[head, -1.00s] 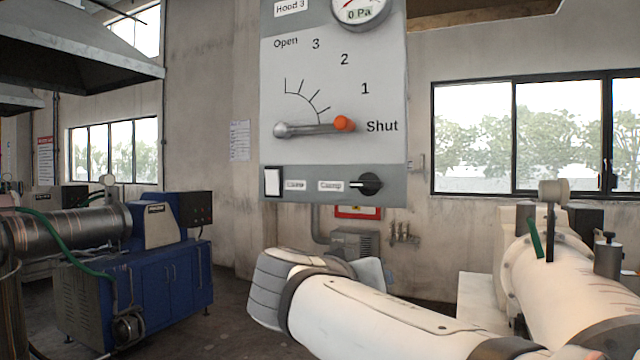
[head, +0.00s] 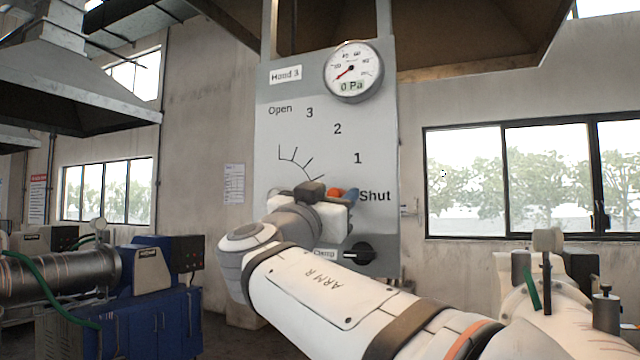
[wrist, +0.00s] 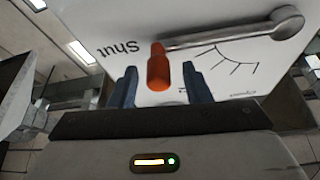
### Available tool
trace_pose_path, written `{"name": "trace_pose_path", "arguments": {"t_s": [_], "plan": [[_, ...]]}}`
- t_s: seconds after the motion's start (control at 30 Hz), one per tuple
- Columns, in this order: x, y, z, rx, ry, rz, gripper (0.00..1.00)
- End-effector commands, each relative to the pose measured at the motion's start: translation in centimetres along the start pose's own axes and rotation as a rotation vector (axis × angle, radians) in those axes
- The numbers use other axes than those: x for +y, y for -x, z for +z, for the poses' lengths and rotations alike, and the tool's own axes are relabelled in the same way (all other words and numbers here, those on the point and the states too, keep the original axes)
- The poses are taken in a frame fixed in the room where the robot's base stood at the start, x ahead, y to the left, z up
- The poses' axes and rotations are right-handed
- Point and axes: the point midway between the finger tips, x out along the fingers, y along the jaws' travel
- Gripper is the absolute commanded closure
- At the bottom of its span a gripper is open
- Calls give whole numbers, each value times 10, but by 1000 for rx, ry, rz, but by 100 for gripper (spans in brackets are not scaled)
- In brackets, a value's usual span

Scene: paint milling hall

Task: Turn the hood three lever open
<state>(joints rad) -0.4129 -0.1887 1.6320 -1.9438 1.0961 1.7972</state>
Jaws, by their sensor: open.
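The hood three panel (head: 290,135) is a pale grey board with a scale marked Open, 3, 2, 1 and Shut. In the wrist view, the lever (wrist: 225,38) is a metal bar on a round pivot, and its orange knob (wrist: 158,70) points at Shut. My gripper (wrist: 161,84) is open, with one blue finger on each side of the knob; I cannot tell whether either finger touches it. In the head view, my wrist hides most of the lever, and only a bit of the orange knob (head: 334,192) shows.
A gauge (head: 353,71) reading 0 Pa is at the panel's top right. A black rotary knob (head: 359,253) sits low on the panel, just below my wrist. A blue machine (head: 155,310) stands at left and a white machine (head: 545,300) at right.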

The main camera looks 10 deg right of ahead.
Motion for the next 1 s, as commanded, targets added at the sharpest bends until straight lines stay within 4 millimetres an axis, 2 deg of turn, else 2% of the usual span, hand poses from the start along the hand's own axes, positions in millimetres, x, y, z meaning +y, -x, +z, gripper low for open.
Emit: {"name": "trace_pose_path", "arguments": {"t_s": [0.1,0.4,0.93,1.0], "plan": [[0,-10,-1,0,2,2,56],[1,-12,1,-1,1,1,56],[1,-12,1,-1,2,2,99],[1,-12,1,-1,2,2,100]]}}
